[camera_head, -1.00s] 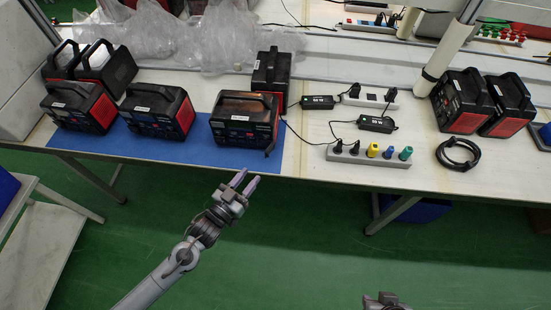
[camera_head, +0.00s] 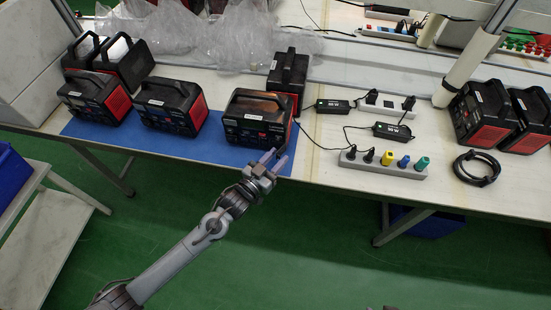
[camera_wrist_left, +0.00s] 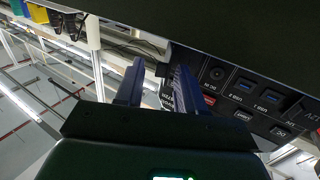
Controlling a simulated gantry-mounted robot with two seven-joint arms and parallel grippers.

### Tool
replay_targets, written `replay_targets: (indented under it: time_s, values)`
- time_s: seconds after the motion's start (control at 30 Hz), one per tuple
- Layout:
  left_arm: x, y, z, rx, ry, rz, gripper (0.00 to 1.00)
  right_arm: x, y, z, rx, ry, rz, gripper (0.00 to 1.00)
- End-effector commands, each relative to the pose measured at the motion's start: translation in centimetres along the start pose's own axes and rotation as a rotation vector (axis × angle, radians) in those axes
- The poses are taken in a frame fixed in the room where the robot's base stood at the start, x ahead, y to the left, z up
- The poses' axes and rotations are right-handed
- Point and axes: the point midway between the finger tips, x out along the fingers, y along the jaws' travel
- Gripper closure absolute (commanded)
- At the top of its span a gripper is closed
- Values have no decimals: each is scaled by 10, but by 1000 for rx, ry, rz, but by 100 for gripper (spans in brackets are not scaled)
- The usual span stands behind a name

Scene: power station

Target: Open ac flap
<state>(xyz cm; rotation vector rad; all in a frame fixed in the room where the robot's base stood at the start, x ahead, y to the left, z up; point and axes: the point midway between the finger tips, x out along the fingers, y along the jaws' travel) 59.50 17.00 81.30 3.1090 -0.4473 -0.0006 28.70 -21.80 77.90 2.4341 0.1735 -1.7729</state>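A black and red power station (camera_head: 246,133) with a carry handle stands at the right end of the blue mat (camera_head: 200,151). Its front panel (camera_wrist_left: 232,97) fills the right of the left wrist view, with ports, buttons and small labels. My left gripper (camera_head: 276,158) is just in front of the panel's lower right part. Its two fingers (camera_wrist_left: 158,85) are apart with nothing between them; one overlaps the panel, and contact cannot be told. My right gripper is not visible.
More power stations stand on the mat's left (camera_head: 170,108) and behind (camera_head: 288,72). A power strip (camera_head: 383,165) with several plugs, adapters (camera_head: 392,131) and a coiled black cable (camera_head: 476,168) lie to the right. The white table's front edge is close below my gripper.

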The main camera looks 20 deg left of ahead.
Motion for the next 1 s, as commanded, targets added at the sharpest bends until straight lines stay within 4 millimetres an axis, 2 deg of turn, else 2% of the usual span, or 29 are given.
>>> replay_targets:
  time_s: [0.03,0.2,0.3,0.67,1.0]
  values:
    - [0,0,0,0,0,0,62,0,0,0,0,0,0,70]
    - [0,0,0,0,0,0,88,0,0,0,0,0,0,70]
    - [0,0,0,0,0,0,100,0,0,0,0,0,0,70]
    - [0,3,-1,-3,1,-37,100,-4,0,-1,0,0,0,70]
    - [4,17,-2,-7,-1,-241,100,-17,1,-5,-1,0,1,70]
